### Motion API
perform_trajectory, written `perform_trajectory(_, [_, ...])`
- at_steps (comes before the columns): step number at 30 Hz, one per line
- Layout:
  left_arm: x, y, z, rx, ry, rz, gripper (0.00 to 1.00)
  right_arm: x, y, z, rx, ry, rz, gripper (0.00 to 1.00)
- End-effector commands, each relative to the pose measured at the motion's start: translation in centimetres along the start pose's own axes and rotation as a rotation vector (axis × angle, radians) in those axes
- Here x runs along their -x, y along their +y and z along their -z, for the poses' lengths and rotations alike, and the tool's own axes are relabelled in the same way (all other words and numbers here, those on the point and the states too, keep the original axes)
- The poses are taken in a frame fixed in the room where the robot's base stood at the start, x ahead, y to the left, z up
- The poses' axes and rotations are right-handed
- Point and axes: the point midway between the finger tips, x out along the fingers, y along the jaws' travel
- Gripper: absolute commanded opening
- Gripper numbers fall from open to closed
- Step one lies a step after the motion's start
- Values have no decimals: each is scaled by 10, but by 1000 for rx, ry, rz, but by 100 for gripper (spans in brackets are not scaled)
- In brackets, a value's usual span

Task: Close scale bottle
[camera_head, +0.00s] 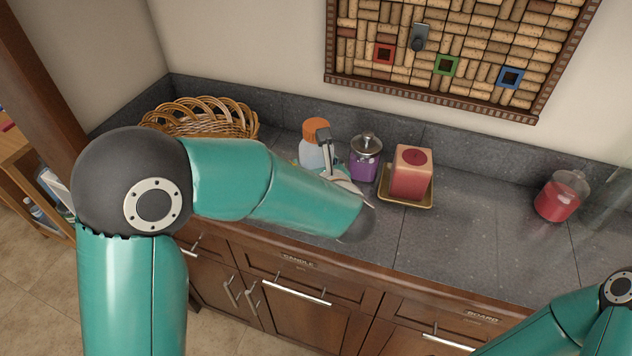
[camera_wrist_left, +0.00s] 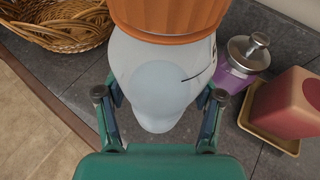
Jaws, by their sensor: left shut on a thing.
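The scale bottle (camera_head: 311,155) is pale and translucent, with a wide ribbed orange cap (camera_head: 314,127) at its top. It stands at the back of the counter, left of the purple jar. In the left wrist view the bottle (camera_wrist_left: 156,75) and its orange cap (camera_wrist_left: 168,14) fill the upper middle. I cannot tell how tightly the cap sits. My left gripper (camera_head: 326,160) is shut on the bottle's body, with one finger on each side; it also shows in the left wrist view (camera_wrist_left: 160,96). My left arm hides part of the counter in front. My right gripper is out of view.
A purple jar with a metal lid (camera_head: 364,158) stands close right of the bottle. A red block-like candle (camera_head: 411,172) on a gold tray (camera_head: 405,203) is farther right. A wicker basket (camera_head: 205,120) is left. A red jar (camera_head: 560,195) stands far right, with clear counter between.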

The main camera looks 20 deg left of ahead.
Motion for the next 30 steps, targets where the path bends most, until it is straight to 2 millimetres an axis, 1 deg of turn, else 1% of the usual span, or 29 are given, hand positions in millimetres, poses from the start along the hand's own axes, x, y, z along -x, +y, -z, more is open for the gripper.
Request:
perform_trajectory(1, [-2, 0, 5, -1, -1, -2, 0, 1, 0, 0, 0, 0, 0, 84])
perform_trajectory(4, [-6, 0, 11, 1, -3, -1, 0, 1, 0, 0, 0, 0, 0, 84])
perform_trajectory(14, [-6, 0, 13, 2, -4, -1, 0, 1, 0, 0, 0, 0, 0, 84])
perform_trajectory(17, [-9, 0, 20, 0, -1, -2, 0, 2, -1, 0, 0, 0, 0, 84])
perform_trajectory(21, [-17, 0, 40, -3, 0, -2, 0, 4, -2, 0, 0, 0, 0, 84])
perform_trajectory(24, [-21, 1, 49, -1, -1, -3, 0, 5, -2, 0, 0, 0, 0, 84])
perform_trajectory(30, [-22, 0, 52, 3, -4, 0, 0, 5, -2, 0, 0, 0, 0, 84])
